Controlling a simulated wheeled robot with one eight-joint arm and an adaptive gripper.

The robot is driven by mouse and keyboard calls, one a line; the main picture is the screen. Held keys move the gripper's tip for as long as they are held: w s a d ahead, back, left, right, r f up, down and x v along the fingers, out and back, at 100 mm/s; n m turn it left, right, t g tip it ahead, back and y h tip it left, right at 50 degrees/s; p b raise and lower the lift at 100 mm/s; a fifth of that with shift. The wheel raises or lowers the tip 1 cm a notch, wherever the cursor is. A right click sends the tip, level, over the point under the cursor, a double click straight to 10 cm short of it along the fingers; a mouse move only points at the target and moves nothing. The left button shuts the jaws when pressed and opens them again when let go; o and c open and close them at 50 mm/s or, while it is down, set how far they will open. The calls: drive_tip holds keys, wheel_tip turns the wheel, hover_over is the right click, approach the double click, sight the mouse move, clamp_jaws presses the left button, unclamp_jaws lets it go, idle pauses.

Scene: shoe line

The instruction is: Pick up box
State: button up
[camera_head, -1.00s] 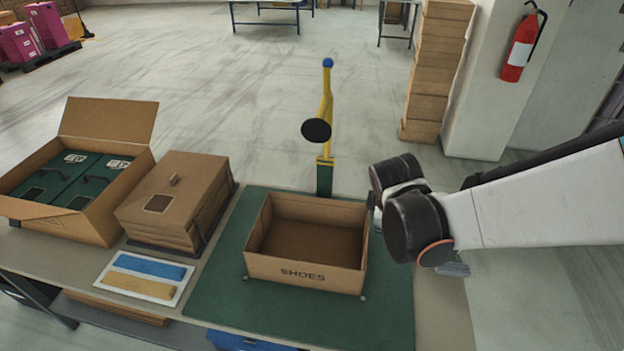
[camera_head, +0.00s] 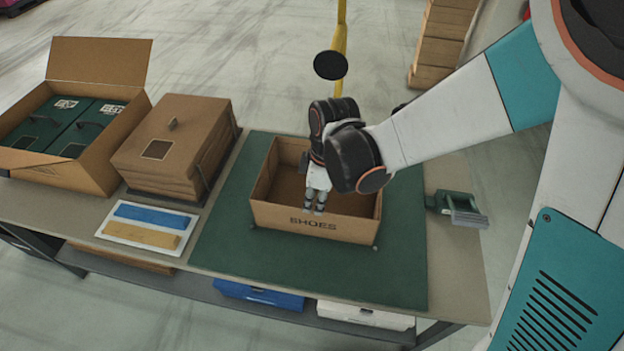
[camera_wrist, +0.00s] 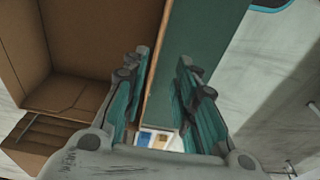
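The open, empty cardboard box marked SHOES (camera_head: 284,217) stands upright on the green mat. In the wrist view my gripper (camera_wrist: 163,62) is open, with one finger on each side of the box's wall edge (camera_wrist: 157,75). The box's brown inside is on the left there, and the green mat is on the right. The fingers look apart from the wall, but contact is hard to tell.
The green mat (camera_head: 230,240) covers the table's right part. A closed brown box stack (camera_head: 180,145), an open carton with green lidded boxes (camera_head: 110,148) and a blue-and-yellow tray (camera_head: 120,236) stand left. A yellow post with a black disc (camera_head: 330,65) rises behind. A green clamp (camera_head: 437,203) sits right.

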sight(313, 211)
drive_tip(key=f+b, duration=0.1)
drive_tip(key=f, duration=0.1)
drive_tip(key=f+b, duration=0.1)
drive_tip(key=f, duration=0.1)
drive_tip(key=f+b, duration=0.2)
drive_tip(key=shift+w+a+f, duration=0.25)
drive_tip(key=shift+w+a, duration=0.05)
clamp_jaws()
